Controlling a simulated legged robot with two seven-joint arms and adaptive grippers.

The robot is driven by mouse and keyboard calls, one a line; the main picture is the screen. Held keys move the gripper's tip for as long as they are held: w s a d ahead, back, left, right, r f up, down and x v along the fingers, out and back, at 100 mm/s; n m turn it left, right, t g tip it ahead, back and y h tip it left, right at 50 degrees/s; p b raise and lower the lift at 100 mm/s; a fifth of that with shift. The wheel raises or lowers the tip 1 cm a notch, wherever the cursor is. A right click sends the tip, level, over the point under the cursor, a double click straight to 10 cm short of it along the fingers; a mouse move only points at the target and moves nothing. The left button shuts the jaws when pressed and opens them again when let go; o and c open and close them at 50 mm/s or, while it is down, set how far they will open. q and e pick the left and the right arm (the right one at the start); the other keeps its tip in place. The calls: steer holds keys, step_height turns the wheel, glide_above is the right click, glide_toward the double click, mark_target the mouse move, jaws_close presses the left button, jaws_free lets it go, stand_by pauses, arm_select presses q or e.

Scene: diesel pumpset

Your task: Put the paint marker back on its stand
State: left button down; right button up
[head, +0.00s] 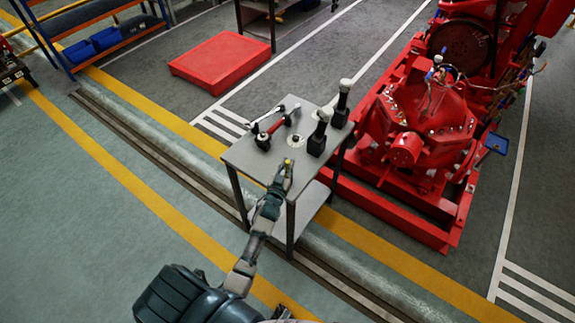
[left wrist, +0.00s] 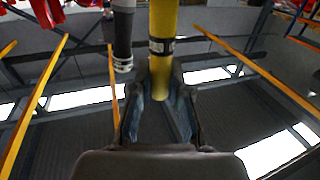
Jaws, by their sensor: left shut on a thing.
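The paint marker, a yellow cylinder with a dark banded label, shows large in the left wrist view (left wrist: 163,60). My left gripper (left wrist: 160,100) is shut on it, with one finger on each side. In the head view only a small yellow end of the marker (head: 288,162) shows at my left gripper (head: 286,175), over the near edge of the table. A round pale disc (head: 296,140) lies flat on the table beyond the gripper; I cannot tell whether it is the stand. My right gripper is not in view.
The grey table (head: 245,155) also bears two black upright holders with pale tops, one nearer (head: 317,140) and one farther (head: 342,103), and a red-and-black tool (head: 270,130) at left. A red pumpset (head: 420,130) stands close at right. A red platform (head: 220,62) lies behind.

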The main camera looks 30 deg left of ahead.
arm_select(q)
steer(key=shift+f+b, duration=0.7)
steer(key=shift+f, duration=0.3)
steer(key=c, duration=1)
jaws_free()
steer(key=shift+c, duration=0.2)
steer(key=v, duration=1.2)
steer(key=shift+f, duration=0.1)
